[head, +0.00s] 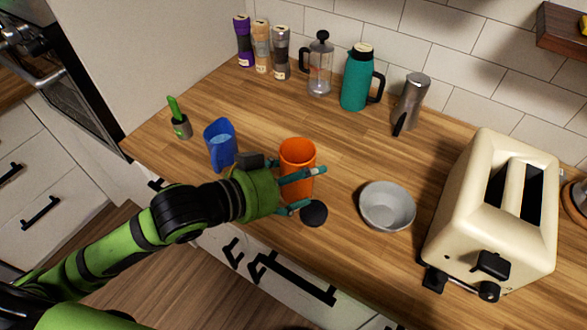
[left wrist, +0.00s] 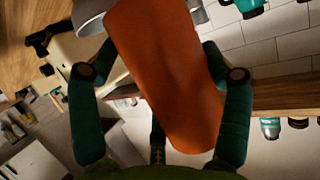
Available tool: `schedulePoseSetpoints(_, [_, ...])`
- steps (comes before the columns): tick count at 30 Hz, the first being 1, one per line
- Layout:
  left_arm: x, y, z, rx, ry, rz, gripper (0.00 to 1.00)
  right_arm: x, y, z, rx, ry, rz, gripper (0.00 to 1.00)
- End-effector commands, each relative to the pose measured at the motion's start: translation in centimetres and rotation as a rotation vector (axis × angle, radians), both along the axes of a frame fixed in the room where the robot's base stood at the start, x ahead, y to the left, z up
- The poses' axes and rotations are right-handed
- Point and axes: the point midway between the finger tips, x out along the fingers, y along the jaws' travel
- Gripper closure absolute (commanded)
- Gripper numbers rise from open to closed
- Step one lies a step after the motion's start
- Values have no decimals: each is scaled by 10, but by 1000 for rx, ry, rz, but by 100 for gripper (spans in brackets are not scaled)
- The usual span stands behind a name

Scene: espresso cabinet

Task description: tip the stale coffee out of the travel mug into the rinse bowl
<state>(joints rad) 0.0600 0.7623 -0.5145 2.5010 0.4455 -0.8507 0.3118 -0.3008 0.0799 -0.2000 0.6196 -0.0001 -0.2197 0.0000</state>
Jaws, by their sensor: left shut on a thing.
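The orange travel mug (head: 297,158) stands roughly upright near the front of the wooden counter, its open top facing up. My left gripper (head: 312,188) is shut on it from the left, with teal fingers around its lower body. In the left wrist view the mug (left wrist: 165,75) fills the space between the fingers. The coffee inside cannot be made out. The grey rinse bowl (head: 387,207) sits to the right of the mug, apart from it. Part of the bowl (left wrist: 88,14) shows behind the mug in the left wrist view. My right gripper is not in view.
A black disc (head: 313,213) lies just in front of the mug. A blue pitcher (head: 220,144) stands left of it, and a cream toaster (head: 490,215) right of the bowl. A teal jug (head: 356,80), a French press (head: 319,68) and a steel pot (head: 411,100) stand behind.

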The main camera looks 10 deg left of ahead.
Motion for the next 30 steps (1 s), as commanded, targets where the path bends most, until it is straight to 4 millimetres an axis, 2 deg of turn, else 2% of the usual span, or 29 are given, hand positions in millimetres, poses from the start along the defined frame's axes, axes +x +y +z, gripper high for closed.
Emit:
schedulePoseSetpoints(1, [-3,-2,7,-3,-1,-1,65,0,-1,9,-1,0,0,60])
schedulePoseSetpoints(6, [-8,-7,11,-3,-2,-2,65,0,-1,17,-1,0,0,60])
schedulePoseSetpoints(17, [-8,-7,12,-4,-3,5,65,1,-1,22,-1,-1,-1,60])
schedulePoseSetpoints(23, [9,13,10,-9,-1,23,65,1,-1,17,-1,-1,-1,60])
schedulePoseSetpoints(30, [22,50,8,-14,-1,1,66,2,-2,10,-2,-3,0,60])
